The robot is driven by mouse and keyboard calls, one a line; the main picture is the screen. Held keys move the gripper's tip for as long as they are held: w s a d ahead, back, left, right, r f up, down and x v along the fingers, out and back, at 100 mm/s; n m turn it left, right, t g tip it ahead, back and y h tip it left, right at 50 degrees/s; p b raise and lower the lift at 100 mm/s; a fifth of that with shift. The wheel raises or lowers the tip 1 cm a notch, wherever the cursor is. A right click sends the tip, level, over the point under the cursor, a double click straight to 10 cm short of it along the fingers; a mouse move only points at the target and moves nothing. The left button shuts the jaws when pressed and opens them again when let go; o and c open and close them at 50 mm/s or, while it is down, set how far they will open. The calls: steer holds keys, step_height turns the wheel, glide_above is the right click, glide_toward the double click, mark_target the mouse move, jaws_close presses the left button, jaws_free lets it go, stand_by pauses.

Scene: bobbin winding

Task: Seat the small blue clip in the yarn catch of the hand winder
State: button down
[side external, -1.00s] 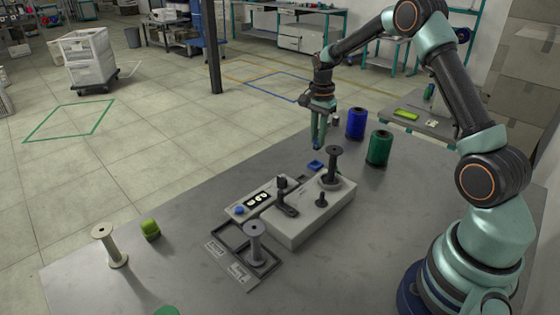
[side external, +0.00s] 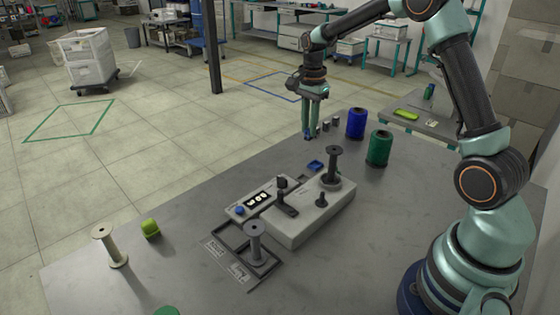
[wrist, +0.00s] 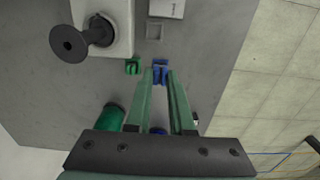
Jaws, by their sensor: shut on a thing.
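My gripper (side external: 309,133) is shut on the small blue clip (side external: 307,136), held at its fingertips above the far side of the table. In the wrist view, blue (wrist: 160,72) shows between the fingertips; the clip and a blue piece behind it may overlap there. The hand winder (side external: 310,219) is a pale grey box with a dark crank and an upright grey spool (side external: 333,160), apart from my gripper. A blue piece (side external: 315,165) lies beside the winder's far end. I cannot tell which part is the yarn catch.
A small green piece (wrist: 132,66) lies left of the fingertips. A black frame holds a grey bobbin (side external: 255,240).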

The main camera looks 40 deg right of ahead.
steer(key=shift+s+a+f, duration=0.25)
steer(key=shift+a+f, duration=0.25)
steer(key=shift+f, duration=1.1)
steer(key=shift+s+a+f, duration=0.3)
steer(key=shift+a+f, duration=0.25)
steer(key=shift+f, duration=1.05)
steer(key=shift+s+a+f, duration=0.25)
steer(key=shift+a+f, duration=0.25)
steer(key=shift+f, duration=1.1)
steer(key=shift+f, duration=0.9)
steer(key=c, duration=0.7)
jaws_free()
step_height(320, 180, up, 7)
